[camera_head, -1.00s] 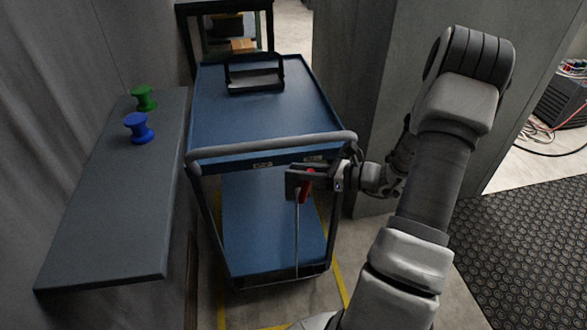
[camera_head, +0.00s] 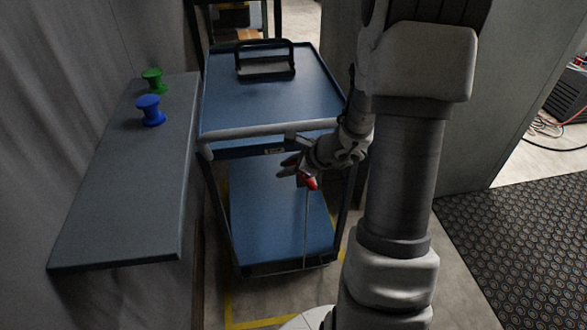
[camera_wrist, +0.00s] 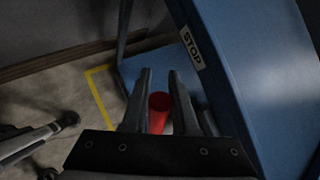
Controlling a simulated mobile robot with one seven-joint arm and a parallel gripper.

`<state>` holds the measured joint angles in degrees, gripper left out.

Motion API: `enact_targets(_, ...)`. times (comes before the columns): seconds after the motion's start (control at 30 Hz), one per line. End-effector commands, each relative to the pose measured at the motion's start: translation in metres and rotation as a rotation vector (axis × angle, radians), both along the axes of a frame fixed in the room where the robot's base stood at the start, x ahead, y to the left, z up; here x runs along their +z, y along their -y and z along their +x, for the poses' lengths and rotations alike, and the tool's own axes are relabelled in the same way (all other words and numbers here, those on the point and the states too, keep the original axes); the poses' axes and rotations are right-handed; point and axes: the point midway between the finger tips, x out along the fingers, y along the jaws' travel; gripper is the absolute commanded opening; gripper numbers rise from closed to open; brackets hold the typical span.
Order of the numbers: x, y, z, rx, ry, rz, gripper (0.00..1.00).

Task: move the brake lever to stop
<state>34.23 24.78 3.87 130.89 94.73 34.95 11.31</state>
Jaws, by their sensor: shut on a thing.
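The brake lever is a thin rod with a red handle (camera_head: 309,183), standing at the front of a blue cart (camera_head: 262,102) below its grey push bar. My gripper (camera_head: 292,170) is at the lever's top, just under the push bar. In the wrist view the red handle (camera_wrist: 158,112) sits between my gripper's two fingers (camera_wrist: 160,80), which are shut on it. A STOP label (camera_wrist: 192,48) shows on the cart's blue edge, apart from the handle. In the head view one small label (camera_head: 274,151) shows, too small to read. My arm hides the edge to its right.
A grey shelf (camera_head: 135,190) on the left holds a green spool (camera_head: 153,80) and a blue spool (camera_head: 151,110). A black handle-like frame (camera_head: 265,60) stands on the cart top. A grey panel stands right of the cart. A dark textured mat (camera_head: 510,235) covers floor at right.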

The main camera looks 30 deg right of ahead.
Motion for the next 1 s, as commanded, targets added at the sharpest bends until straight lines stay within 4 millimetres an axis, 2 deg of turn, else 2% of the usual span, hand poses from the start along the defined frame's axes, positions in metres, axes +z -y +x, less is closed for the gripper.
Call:
enact_targets(0.07,-0.008,-0.005,0.002,0.004,-0.013,-0.056,0.0)
enact_targets(0.4,-0.018,-0.012,0.004,0.001,-0.059,-0.209,0.0)
enact_targets(1.0,-0.02,-0.014,0.004,-0.001,-0.074,-0.247,0.0)
